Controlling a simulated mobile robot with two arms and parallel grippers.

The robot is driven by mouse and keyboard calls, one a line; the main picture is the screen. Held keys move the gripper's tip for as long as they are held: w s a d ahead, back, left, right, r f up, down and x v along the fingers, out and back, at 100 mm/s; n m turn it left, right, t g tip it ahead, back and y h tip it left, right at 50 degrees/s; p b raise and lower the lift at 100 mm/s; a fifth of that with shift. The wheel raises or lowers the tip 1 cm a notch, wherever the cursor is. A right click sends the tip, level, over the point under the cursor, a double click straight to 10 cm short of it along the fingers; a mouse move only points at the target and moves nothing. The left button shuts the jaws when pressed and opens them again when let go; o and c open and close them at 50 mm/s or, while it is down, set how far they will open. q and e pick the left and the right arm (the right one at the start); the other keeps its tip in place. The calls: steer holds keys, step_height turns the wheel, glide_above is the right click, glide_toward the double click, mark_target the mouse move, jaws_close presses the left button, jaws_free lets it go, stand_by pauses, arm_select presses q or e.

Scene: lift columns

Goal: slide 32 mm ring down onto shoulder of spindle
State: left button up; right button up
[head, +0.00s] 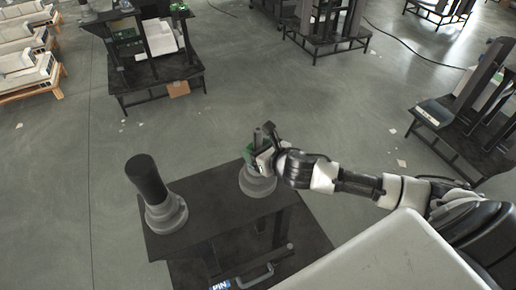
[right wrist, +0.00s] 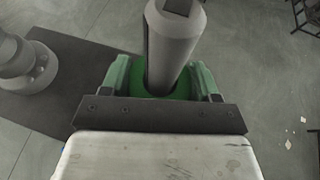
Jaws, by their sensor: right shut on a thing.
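The spindle is a grey post on a stepped round grey base (head: 257,184) at the right of the dark bench top; its top (head: 258,137) rises above my right gripper (head: 262,158). In the right wrist view the post (right wrist: 172,50) passes between my green-padded fingers (right wrist: 160,82). A green ring (right wrist: 181,92) lies between the fingers around the post; my right gripper is shut on it. Its far side is hidden by the post. In the head view the ring cannot be told apart from the green finger pads, above the base. My left gripper is out of view.
A dark cylinder on a stepped grey base (head: 166,213) stands on the left of the bench top (head: 210,200). Below it is a dark panel with a handle (head: 255,277) and a blue PIN label (head: 220,285). Racks stand farther off; the floor between is mostly clear.

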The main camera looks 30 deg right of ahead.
steer(key=o, duration=1.1)
steer(key=shift+s, duration=0.15)
steer(key=shift+s+d+r, duration=0.1)
steer(key=shift+s+d, duration=0.05)
steer(key=shift+s, duration=0.15)
steer(key=b+v, duration=0.2)
steer(key=v, duration=0.8)
steer(key=shift+b, duration=0.4)
